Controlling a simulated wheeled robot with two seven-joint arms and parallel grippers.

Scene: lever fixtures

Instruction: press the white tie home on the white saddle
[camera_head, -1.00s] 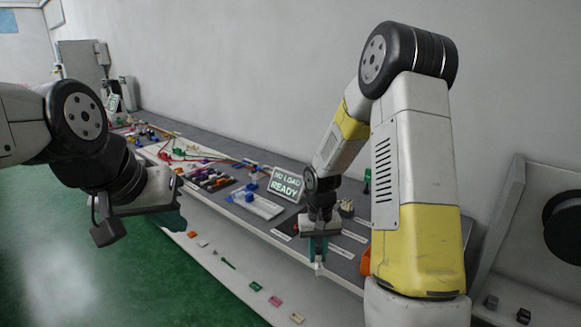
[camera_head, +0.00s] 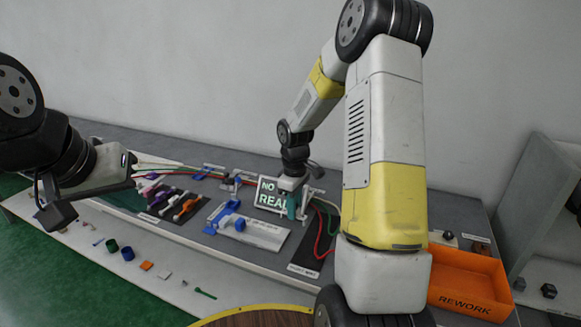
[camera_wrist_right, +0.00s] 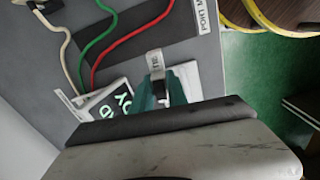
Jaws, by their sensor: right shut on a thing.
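My right gripper (camera_head: 292,206) is in front of the lit sign, above the workbench. In the right wrist view its teal fingers (camera_wrist_right: 167,88) are shut on a small pale piece with dark markings, which looks like the white tie (camera_wrist_right: 155,61). The tie sticks out past the fingertips, over the dark panel. White, green and red cables run beside it; in the wrist view the white cable (camera_wrist_right: 55,50) is at the left. I cannot pick out the white saddle for certain. My left gripper (camera_head: 62,205) is far left, away from the cables; its fingers are unclear.
The lit sign (camera_head: 268,192) stands close beside my right gripper. A blue clamp fixture on a white plate (camera_head: 262,233) lies left of it. An orange rework bin (camera_head: 465,285) is at right. Small loose parts lie on the lower shelf (camera_head: 180,290).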

